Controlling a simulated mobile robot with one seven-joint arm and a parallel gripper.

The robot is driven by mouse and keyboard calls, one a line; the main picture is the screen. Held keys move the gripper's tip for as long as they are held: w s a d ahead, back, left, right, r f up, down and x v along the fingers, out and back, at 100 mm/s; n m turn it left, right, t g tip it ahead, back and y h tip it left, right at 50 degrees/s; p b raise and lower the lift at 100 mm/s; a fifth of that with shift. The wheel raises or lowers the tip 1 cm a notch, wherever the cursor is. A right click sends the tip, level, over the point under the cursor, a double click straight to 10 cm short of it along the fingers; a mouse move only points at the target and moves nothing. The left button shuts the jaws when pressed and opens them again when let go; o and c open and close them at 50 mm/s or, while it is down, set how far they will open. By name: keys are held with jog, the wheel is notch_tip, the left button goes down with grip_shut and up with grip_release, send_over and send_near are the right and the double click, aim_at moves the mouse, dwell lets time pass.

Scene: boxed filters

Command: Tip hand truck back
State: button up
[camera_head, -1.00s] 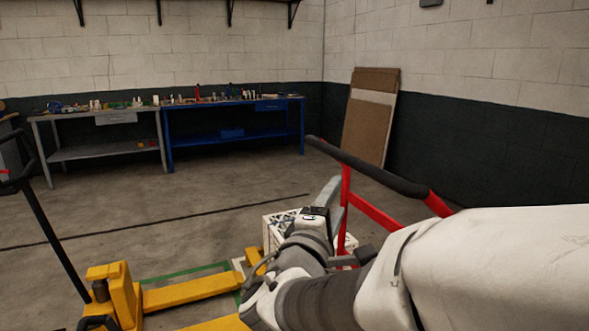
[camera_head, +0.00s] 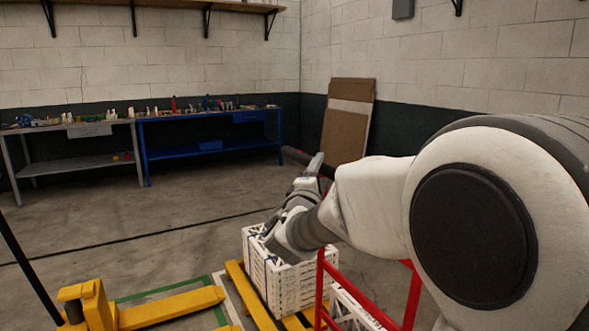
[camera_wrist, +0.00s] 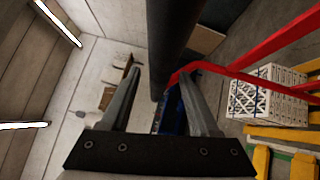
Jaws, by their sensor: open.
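The hand truck has a red tube frame (camera_head: 413,298) and a black handle bar. In the wrist view the black handle bar (camera_wrist: 176,45) comes down from the top and appears between my fingers; the red frame (camera_wrist: 235,72) runs off to the right. My gripper (camera_wrist: 160,88) is open, a finger on each side of the bar in the picture. I cannot tell whether either finger touches it. In the head view only a grey part of the gripper (camera_head: 315,165) shows past the wrist.
White crates (camera_head: 272,280) stand low beside the hand truck, by yellow forks (camera_head: 240,285). A yellow pallet truck (camera_head: 90,300) is at the lower left. Workbenches (camera_head: 210,150) line the back wall, and boards (camera_head: 347,125) lean in the corner. The middle floor is clear.

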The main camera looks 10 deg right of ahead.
jog(key=shift+x, duration=1)
jog(key=shift+c, duration=0.2)
grip_shut()
dwell(0.6)
